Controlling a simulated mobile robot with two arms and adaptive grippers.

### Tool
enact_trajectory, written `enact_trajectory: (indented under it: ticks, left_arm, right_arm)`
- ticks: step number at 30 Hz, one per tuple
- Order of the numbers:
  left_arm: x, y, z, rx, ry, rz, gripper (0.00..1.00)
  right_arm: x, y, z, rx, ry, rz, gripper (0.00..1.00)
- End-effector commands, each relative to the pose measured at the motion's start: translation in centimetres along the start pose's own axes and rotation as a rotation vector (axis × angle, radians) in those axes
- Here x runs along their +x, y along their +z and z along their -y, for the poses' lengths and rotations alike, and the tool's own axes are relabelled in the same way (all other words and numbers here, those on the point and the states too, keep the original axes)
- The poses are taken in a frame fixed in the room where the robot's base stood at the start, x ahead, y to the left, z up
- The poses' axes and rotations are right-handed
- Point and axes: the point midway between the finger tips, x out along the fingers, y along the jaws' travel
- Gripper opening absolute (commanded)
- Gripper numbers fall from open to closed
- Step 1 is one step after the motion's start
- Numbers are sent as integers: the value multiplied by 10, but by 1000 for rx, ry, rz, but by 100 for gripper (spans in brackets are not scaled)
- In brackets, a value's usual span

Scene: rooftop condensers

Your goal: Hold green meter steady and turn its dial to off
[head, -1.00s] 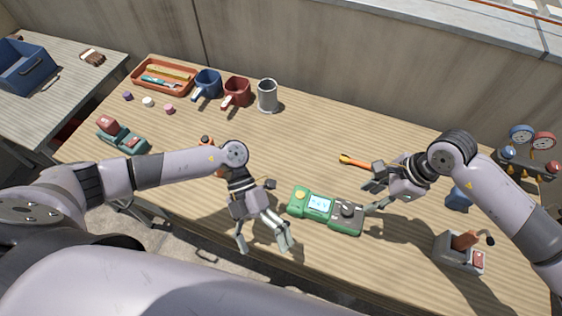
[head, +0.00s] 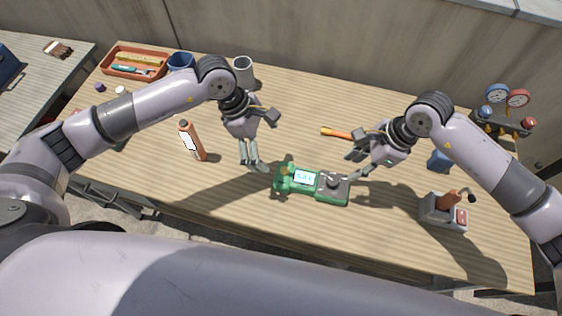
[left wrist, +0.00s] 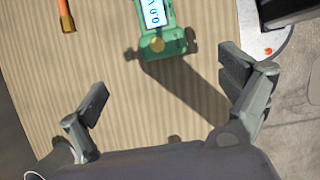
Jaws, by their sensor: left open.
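The green meter (head: 300,190) lies flat on the wooden table, with a lit screen and a dark dial (head: 334,182) on its grey right end. In the left wrist view the meter (left wrist: 163,46) is at the top, cut off, with its dial out of frame.
An orange-handled tool (head: 337,132) lies behind the meter. A grey device with a crank (head: 441,212) and gauges (head: 505,98) are at the right. A tray (head: 134,62) and cups are at the back left. The table in front of the meter is clear.

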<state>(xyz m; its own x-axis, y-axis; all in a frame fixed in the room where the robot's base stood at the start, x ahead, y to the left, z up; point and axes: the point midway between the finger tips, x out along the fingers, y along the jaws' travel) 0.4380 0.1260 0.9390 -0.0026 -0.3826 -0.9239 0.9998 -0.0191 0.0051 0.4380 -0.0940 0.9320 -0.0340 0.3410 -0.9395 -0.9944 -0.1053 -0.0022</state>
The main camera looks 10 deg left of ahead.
Motion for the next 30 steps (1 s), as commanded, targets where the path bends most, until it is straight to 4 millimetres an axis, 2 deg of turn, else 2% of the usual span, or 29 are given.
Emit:
enact_trajectory:
  ticks: [18, 24, 30]
  left_arm:
    - [122, 1, 2, -6, -6, 1, 95]
    - [147, 0, 2, -5, -4, 0, 95]
    - [156, 0, 2, -4, -3, 0, 95]
  right_arm:
    - [0, 0, 0, 0, 0, 0, 33]
    - [0, 0, 0, 0, 0, 0, 33]
    - [0, 0, 0, 0, 0, 0, 33]
